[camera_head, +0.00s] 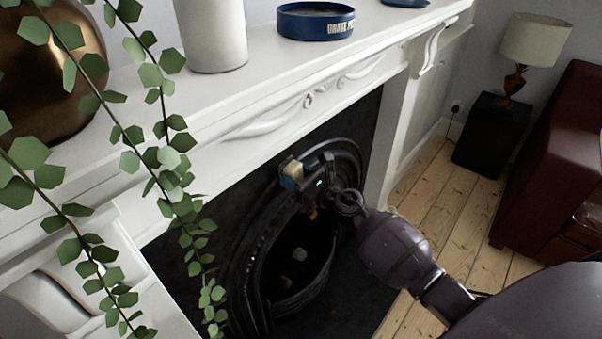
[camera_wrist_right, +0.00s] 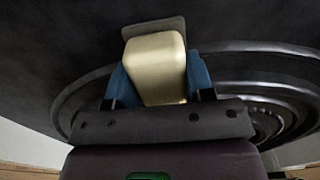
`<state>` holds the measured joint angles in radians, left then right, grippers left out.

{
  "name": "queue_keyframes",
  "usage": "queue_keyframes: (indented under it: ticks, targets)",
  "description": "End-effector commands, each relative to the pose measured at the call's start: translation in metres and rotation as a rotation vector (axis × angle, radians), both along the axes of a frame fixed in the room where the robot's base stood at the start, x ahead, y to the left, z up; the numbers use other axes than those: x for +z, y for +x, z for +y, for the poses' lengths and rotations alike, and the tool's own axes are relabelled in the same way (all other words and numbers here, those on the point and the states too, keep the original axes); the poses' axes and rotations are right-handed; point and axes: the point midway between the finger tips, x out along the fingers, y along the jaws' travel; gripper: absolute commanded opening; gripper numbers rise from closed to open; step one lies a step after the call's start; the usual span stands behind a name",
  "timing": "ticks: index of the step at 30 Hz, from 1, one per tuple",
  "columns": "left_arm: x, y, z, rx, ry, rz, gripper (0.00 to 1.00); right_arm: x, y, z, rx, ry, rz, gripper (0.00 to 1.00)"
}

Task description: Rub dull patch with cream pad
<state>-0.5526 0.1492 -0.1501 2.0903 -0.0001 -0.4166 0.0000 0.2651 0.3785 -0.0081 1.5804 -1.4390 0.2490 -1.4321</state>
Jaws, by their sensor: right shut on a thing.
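My right gripper (camera_head: 300,186) is at the upper part of the black fireplace surround (camera_head: 262,250). It is shut on the cream pad (camera_head: 292,169), a small pale block. In the right wrist view the pad (camera_wrist_right: 156,66) sits between the two blue fingertips of the right gripper (camera_wrist_right: 158,85). A flat grey patch (camera_wrist_right: 153,27) shows just beyond the pad's far end on the dark surface; it may be the dull patch. I cannot tell whether the pad touches it. My left gripper is not in view.
A white mantelpiece (camera_head: 270,75) runs above, carrying a blue round tin (camera_head: 316,22), a pale vase (camera_head: 212,35) and a bronze pot (camera_head: 45,65). Trailing ivy (camera_head: 165,160) hangs on the left. A lamp (camera_head: 535,40), a black side table (camera_head: 488,133) and a brown sofa (camera_head: 560,150) stand right.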

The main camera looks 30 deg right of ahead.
Motion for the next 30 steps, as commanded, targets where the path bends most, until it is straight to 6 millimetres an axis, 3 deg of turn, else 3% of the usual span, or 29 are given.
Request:
queue_keyframes:
  ticks: [8,30]
  targets:
    - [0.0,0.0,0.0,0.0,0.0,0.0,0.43,0.003,-0.001,0.005,0.012,0.003,-0.005,0.23]
    - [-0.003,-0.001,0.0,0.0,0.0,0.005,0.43,0.001,-0.054,-0.017,0.005,0.002,-0.002,0.23]
